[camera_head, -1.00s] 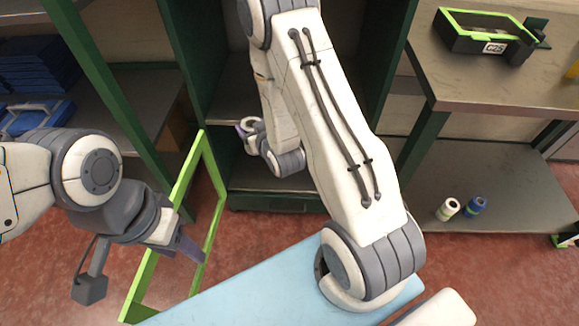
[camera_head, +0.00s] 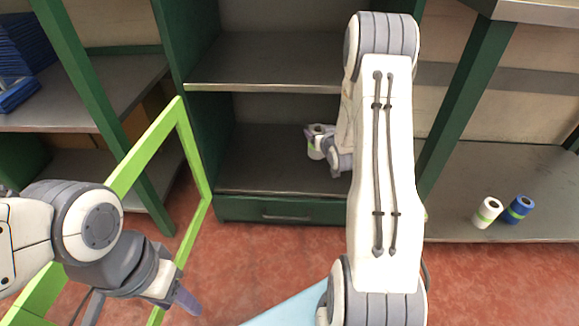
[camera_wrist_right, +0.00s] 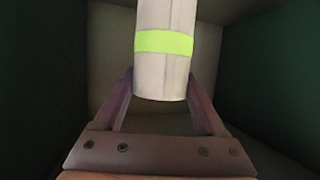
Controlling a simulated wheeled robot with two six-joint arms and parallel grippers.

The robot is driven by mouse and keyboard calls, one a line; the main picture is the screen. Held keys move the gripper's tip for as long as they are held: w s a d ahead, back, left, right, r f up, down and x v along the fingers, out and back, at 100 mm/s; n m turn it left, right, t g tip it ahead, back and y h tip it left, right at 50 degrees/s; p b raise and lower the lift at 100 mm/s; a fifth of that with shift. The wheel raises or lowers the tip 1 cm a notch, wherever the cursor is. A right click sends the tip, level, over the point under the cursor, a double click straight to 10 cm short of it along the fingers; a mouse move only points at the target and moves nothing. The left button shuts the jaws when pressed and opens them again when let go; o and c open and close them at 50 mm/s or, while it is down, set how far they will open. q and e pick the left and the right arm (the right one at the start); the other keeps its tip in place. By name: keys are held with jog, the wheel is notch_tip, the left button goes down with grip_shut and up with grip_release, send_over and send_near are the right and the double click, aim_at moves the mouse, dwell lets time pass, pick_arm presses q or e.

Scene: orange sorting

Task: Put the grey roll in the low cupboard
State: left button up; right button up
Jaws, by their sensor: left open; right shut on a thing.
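The grey roll (camera_wrist_right: 165,65) is pale with a yellow-green band. My right gripper (camera_wrist_right: 160,95) is shut on it, with a finger on either side in the right wrist view. In the head view the roll (camera_head: 316,150) and my right gripper (camera_head: 322,131) are inside the lower compartment of the green low cupboard (camera_head: 262,168), above its floor. I cannot tell whether the roll touches that floor. The cupboard's lime-green door frame (camera_head: 193,160) stands open at the left. My left gripper (camera_head: 178,292) is open and empty beside the door frame.
A white roll (camera_head: 487,212) and a blue roll (camera_head: 518,209) stand on the low shelf at the right. A middle shelf (camera_head: 265,62) lies above the lower compartment. Blue trays (camera_head: 20,55) sit on the left rack. The compartment floor left of my right gripper is clear.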

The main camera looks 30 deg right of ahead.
jog(key=shift+s+d+f+b, duration=0.15)
jog(key=shift+d+f+b, duration=0.4)
jog(key=shift+f+b, duration=1.1)
jog(key=shift+s+d+f+b, duration=0.15)
jog(key=shift+d+f+b, duration=0.6)
jog(key=shift+f, duration=1.75)
jog(key=shift+s+d+f+b, duration=0.15)
jog(key=shift+d+f+b, duration=0.25)
jog(key=shift+f+b, duration=1.3)
pick_arm(q)
notch_tip(320, 180, down, 8)
jog(key=shift+f+p, duration=0.2)
jog(key=shift+p, duration=0.2)
pick_arm(e)
jog(key=o, duration=1.5)
jog(key=shift+f, duration=0.3)
jog(key=shift+o, duration=0.2)
